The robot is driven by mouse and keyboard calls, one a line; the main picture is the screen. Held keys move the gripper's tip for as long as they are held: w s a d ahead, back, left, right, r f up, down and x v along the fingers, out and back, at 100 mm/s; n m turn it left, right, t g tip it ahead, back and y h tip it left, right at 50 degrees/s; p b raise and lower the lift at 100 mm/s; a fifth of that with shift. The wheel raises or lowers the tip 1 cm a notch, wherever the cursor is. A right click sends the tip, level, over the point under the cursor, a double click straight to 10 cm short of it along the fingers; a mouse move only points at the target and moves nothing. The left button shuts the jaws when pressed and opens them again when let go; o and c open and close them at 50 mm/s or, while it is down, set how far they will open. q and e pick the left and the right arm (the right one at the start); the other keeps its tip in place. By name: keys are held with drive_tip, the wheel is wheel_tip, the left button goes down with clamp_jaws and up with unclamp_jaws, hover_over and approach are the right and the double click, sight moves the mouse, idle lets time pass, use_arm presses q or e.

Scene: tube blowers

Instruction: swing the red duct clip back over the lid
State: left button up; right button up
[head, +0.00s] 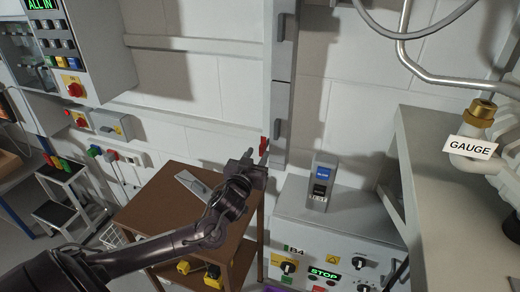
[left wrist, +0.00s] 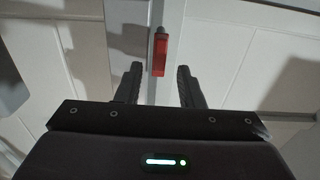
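The red duct clip (head: 263,146) is a small red piece at the left edge of the upright grey duct (head: 282,85), near its lower end. In the left wrist view the clip (left wrist: 159,54) hangs upright with a dark top part. My left gripper (head: 256,157) is open, with its fingertips close to the clip. I cannot clearly make out a lid. My right gripper is not in view.
A brown table (head: 150,205) with a flat grey piece (head: 193,184) stands below my left arm. A grey cabinet (head: 330,222) with a small grey-blue device (head: 321,184) stands right of the duct. A grey bench (head: 440,190) and a gauge fitting (head: 474,140) are at the right.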

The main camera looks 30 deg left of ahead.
sight(261, 150)
use_arm(q)
drive_tip(key=shift+x, duration=1.6)
clamp_jaws()
